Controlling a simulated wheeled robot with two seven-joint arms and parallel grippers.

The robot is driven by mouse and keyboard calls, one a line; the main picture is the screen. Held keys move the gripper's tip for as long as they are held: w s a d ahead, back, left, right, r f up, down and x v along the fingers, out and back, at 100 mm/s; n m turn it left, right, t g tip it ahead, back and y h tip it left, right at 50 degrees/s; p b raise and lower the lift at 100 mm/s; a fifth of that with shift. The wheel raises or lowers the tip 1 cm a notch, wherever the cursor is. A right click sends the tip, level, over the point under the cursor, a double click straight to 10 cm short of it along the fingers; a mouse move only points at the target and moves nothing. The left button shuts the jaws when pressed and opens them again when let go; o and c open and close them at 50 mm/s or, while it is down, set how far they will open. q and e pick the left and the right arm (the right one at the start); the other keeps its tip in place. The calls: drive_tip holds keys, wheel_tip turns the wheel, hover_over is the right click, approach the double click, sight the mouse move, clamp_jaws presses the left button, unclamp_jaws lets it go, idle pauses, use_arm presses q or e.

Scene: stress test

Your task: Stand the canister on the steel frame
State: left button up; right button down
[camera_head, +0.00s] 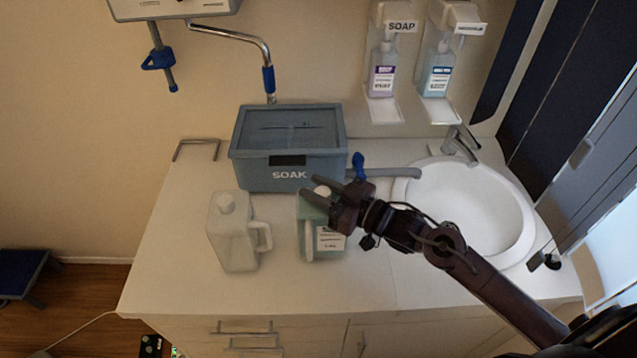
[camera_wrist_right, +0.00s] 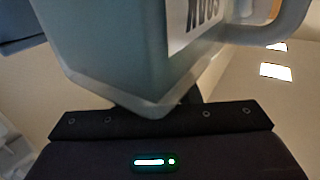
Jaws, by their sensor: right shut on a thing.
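A pale green canister (camera_head: 310,240) with a white label and a handle is upright at the front middle of the counter. My right gripper (camera_head: 314,189) is shut on it at its top, and the fingers and wrist hide part of it. The canister fills much of the right wrist view (camera_wrist_right: 130,45), with part of its label and handle showing. I cannot tell whether its base touches the counter. A thin steel frame (camera_head: 197,141) stands at the back left of the counter, left of the blue-grey tub, with nothing on it. My left gripper is not in view.
A white jug (camera_head: 232,235) stands just left of the canister. The lidded tub (camera_head: 255,178) marked SOAK is behind them. A sink (camera_head: 480,210) is on the right. Bare counter (camera_head: 175,235) lies left of the jug, in front of the frame.

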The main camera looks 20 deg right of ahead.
drive_tip(key=shift+r, duration=0.3)
drive_tip(key=c, duration=1.4)
unclamp_jaws()
drive_tip(key=shift+f, duration=0.35)
drive_tip(key=shift+c, duration=0.2)
drive_tip(key=o, duration=0.4)
drive_tip(key=shift+s, duration=0.1)
drive_tip(key=shift+d, duration=0.1)
drive_tip(key=b+v, duration=0.2)
drive_tip(key=v, duration=1)
drive_tip(key=shift+r, duration=0.15)
